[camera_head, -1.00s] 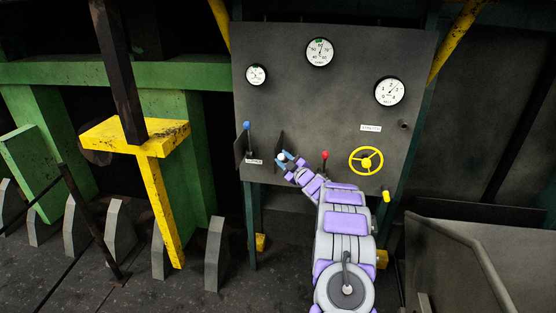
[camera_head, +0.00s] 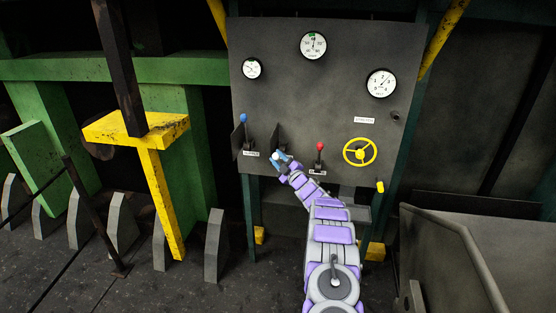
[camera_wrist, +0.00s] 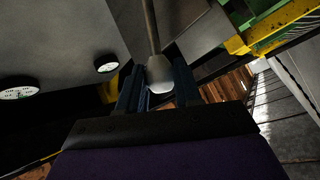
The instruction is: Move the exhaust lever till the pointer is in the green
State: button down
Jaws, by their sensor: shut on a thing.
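My gripper (camera_head: 279,160) is at the lower middle of the grey panel, shut on a lever with a white knob (camera_head: 276,154). In the wrist view the pale knob (camera_wrist: 160,75) and its thin rod sit between the two dark fingers of my gripper (camera_wrist: 158,88). I cannot tell which lever is the exhaust one; the labels are too small to read. The middle gauge (camera_head: 313,46) has a green patch at its top. The left gauge (camera_head: 252,69) and right gauge (camera_head: 381,84) are white dials. Their pointers are too fine to read surely.
A blue-knobbed lever (camera_head: 243,118) stands left of my gripper, and a red-knobbed lever (camera_head: 320,147) to its right. A yellow handwheel (camera_head: 360,152) is farther right. Dark upright plates stand beside the blue and white levers. A yellow post (camera_head: 160,195) stands left of the panel.

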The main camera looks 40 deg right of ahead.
jog(key=c, duration=0.8)
grip_release()
jog(key=shift+d, duration=0.25)
jog(key=shift+a, duration=0.1)
jog(key=shift+s, duration=0.1)
jog(key=p+v, duration=0.3)
jog(key=v, duration=1.4)
jog(key=shift+f, duration=0.2)
